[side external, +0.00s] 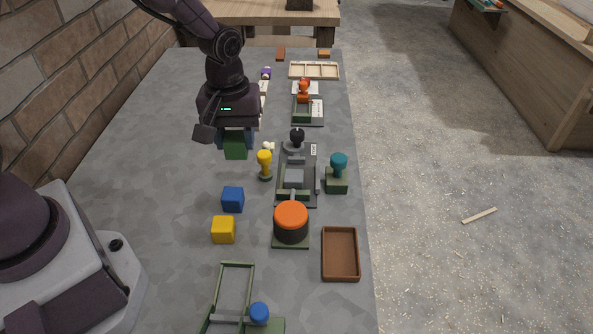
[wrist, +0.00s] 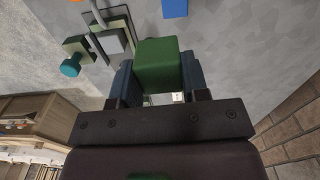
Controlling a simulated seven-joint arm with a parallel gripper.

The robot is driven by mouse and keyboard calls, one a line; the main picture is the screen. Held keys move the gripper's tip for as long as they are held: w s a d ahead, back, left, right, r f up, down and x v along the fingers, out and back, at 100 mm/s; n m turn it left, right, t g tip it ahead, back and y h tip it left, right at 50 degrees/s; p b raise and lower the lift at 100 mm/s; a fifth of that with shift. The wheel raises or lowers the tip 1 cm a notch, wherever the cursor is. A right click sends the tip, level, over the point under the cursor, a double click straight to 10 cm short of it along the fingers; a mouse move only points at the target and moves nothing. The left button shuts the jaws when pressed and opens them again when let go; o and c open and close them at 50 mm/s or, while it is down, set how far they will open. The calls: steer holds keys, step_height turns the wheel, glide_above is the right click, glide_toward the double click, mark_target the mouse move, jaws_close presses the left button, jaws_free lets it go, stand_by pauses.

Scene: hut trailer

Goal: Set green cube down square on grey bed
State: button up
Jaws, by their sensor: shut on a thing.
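The green cube (side external: 235,149) hangs below my gripper (side external: 235,138), which is shut on it. The wrist view shows the cube (wrist: 158,62) between the two blue-grey fingers. The grey bed (side external: 294,177) is a light grey square block on a dark fixture right of and nearer the camera than the cube in the side view. In the wrist view the bed (wrist: 107,42) lies left of the cube, apart from it. The bed's top looks bare. The cube appears held above the table, but its exact height is hard to tell.
A yellow knob (side external: 264,163) stands between cube and fixture. A black-knobbed part (side external: 296,140) rises behind the bed, an orange-topped cylinder (side external: 291,220) in front, and a teal-knobbed block (side external: 338,172) to the right. Blue (side external: 232,199) and yellow (side external: 223,229) cubes lie nearer. The table's left side is clear.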

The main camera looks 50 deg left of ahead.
steer(key=w+f, duration=0.5)
steer(key=w, duration=0.5)
glide_above(297, 159)
steer(key=s+d, duration=0.2)
steer(key=s, duration=0.1)
steer(key=f, duration=0.4)
steer(key=shift+w+a+f, duration=0.1)
steer(key=shift+w+f, duration=0.05)
steer(key=shift+w, duration=0.05)
steer(key=shift+w+f, duration=0.15)
steer(key=shift+f, duration=0.05)
steer(key=shift+w+f, duration=0.2)
steer(key=shift+f, duration=1.5)
steer(key=shift+f, duration=0.15)
steer(key=o, duration=0.6)
